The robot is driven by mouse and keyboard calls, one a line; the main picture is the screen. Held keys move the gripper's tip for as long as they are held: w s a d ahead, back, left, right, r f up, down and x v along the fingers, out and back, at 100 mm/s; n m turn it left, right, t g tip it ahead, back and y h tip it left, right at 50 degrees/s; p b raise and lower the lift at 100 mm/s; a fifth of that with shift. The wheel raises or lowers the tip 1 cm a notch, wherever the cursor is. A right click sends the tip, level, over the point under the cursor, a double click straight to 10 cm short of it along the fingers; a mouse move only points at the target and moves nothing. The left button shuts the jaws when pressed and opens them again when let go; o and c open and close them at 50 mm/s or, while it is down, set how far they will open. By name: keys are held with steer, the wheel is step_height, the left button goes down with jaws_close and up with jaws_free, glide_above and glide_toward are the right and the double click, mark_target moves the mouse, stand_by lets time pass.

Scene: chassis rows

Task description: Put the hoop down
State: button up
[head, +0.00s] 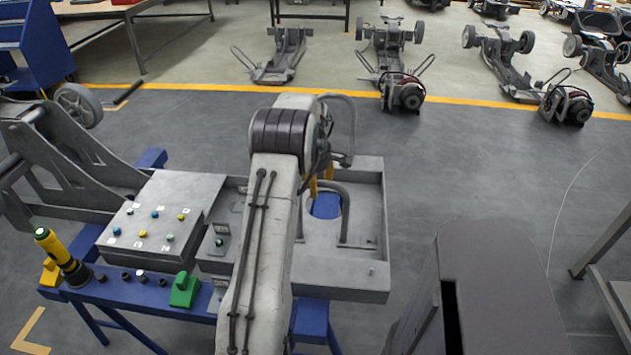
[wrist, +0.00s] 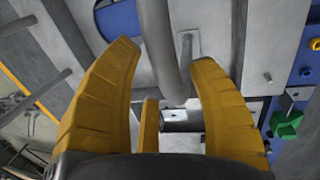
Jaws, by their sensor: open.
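The hoop (head: 345,218) is a grey bent tube in the grey tray on the blue stand, partly hidden by my arm in the head view. In the wrist view the hoop (wrist: 156,45) runs down from the top edge and curves between the fingertips. My gripper (head: 320,184) shows as small yellow pieces behind the arm. In the wrist view my gripper (wrist: 164,52) is open, one yellow finger on each side of the tube, with gaps to both. I cannot tell how the hoop's ends rest.
The grey tray (head: 374,225) has a blue round patch (head: 326,206) inside. Left of my arm are a button box (head: 165,212), a green block (head: 184,290) and a yellow-black tool (head: 60,255). A dark grey box (head: 490,280) stands front right. Chassis (head: 390,45) line the back; open floor lies right of the tray.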

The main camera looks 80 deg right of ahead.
steer(key=v, duration=1.2)
steer(key=shift+r, duration=0.1)
steer(key=w+a+r, duration=0.4)
steer(key=w+a, duration=0.5)
steer(key=w, duration=0.6)
steer(key=w+a+r+t, duration=0.1)
steer(key=w+a, duration=0.3)
steer(key=a, duration=0.4)
steer(key=w+a+r+t, duration=0.1)
steer(key=w+a+r, duration=0.1)
steer(key=w+a, duration=0.45)
steer(key=s+a+y, duration=0.1)
steer(key=a, duration=1.6)
steer(key=s+a+f, duration=0.2)
steer(key=s+a, duration=0.2)
steer(key=a, duration=0.2)
steer(key=s+a+f+m+t+y, duration=0.1)
steer(key=s+a+f, duration=0.1)
steer(key=s+a, duration=0.2)
steer(key=a, duration=0.3)
steer(key=shift+s+a+f, duration=0.15)
steer(key=shift+s+a, duration=0.05)
steer(key=shift+s, duration=0.2)
